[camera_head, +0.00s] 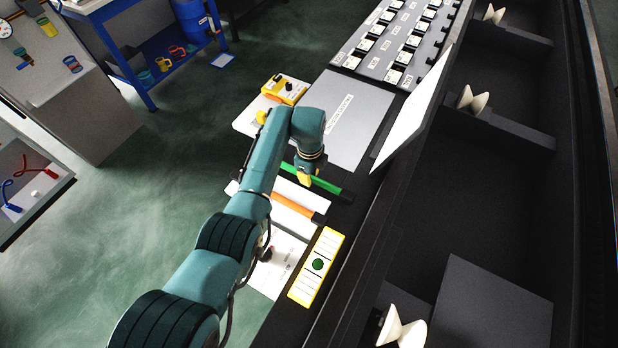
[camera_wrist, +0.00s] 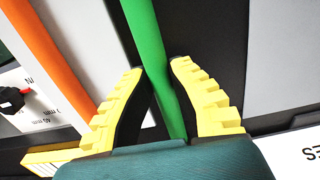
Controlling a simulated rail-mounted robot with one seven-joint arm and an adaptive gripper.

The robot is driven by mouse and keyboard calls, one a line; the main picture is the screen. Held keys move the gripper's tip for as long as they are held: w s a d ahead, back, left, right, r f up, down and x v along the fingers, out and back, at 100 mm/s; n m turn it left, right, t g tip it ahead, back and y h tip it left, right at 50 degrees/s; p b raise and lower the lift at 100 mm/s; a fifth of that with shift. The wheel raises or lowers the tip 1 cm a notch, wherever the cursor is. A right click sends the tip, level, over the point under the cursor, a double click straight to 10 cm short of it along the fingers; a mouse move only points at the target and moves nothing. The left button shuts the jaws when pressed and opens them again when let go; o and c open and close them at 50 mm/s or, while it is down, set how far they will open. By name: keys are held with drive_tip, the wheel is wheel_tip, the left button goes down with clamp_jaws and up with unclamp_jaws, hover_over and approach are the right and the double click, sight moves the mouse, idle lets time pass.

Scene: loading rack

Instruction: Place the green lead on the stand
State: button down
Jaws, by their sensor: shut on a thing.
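The green lead is a long, straight green bar (camera_head: 327,182); it also shows in the wrist view (camera_wrist: 148,40). My gripper (camera_head: 304,180) is over the bar, and in the wrist view its yellow ribbed fingers (camera_wrist: 163,80) are shut on it, one on each side. Part of the bar is hidden behind my arm and fingers. In the head view it lies low over the dark bench surface; I cannot tell whether it touches it. An orange bar (camera_head: 293,203) lies roughly parallel beside it, also in the wrist view (camera_wrist: 45,55). I cannot tell which thing is the stand.
A grey plate (camera_head: 355,115) and a yellow box (camera_head: 286,88) are beyond the bars. A tilted white panel (camera_head: 412,112) and a dark rack with white rollers (camera_head: 474,99) stand at right.

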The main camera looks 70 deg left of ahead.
drive_tip(key=shift+f, duration=0.2)
drive_tip(key=shift+f, duration=0.2)
drive_tip(key=c, duration=1.1)
unclamp_jaws()
drive_tip(key=shift+r, duration=0.1)
